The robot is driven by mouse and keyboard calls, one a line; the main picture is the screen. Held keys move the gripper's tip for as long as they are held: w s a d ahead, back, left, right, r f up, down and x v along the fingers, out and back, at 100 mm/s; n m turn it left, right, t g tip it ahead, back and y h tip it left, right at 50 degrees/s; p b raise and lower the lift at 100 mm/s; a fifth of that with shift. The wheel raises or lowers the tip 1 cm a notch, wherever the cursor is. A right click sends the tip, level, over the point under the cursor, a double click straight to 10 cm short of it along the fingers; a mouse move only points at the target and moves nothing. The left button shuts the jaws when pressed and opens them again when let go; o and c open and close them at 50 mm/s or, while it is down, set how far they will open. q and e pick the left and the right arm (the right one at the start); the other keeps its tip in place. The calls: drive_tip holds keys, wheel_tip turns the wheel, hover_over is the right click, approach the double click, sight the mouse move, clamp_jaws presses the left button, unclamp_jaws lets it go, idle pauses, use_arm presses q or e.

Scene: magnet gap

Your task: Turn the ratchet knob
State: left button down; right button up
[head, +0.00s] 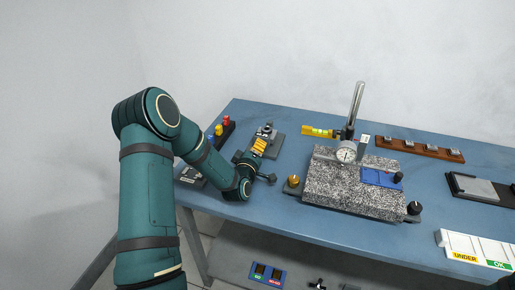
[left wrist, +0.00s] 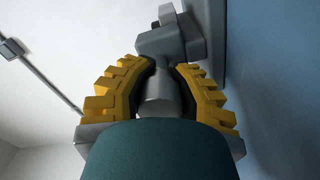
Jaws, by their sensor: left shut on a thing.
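My left gripper (head: 259,146), with yellow ridged fingers, is at the small grey device (head: 267,130) on the left part of the bench. In the left wrist view the two yellow fingers (left wrist: 172,72) close from both sides around a grey cylindrical knob (left wrist: 158,98). The knob lies in line with the grey body of the device (left wrist: 172,40). The fingers and wrist hide much of the knob in the head view. My right gripper is not in view.
A speckled granite plate (head: 345,190) with a dial gauge (head: 346,152) stands mid-bench. Red, yellow and blue pieces (head: 219,130) stand behind my left forearm. A brown rack (head: 420,150) is at the back right. Blue bench top (head: 300,222) is clear in front of the plate.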

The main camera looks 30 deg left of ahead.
use_arm(q)
drive_tip(key=shift+d+f+m, duration=0.1)
drive_tip(key=shift+d+m, duration=0.05)
drive_tip(key=shift+m, duration=1.05)
drive_tip(key=c, duration=0.6)
unclamp_jaws()
drive_tip(key=v, duration=1.2)
drive_tip(key=shift+s, duration=0.1)
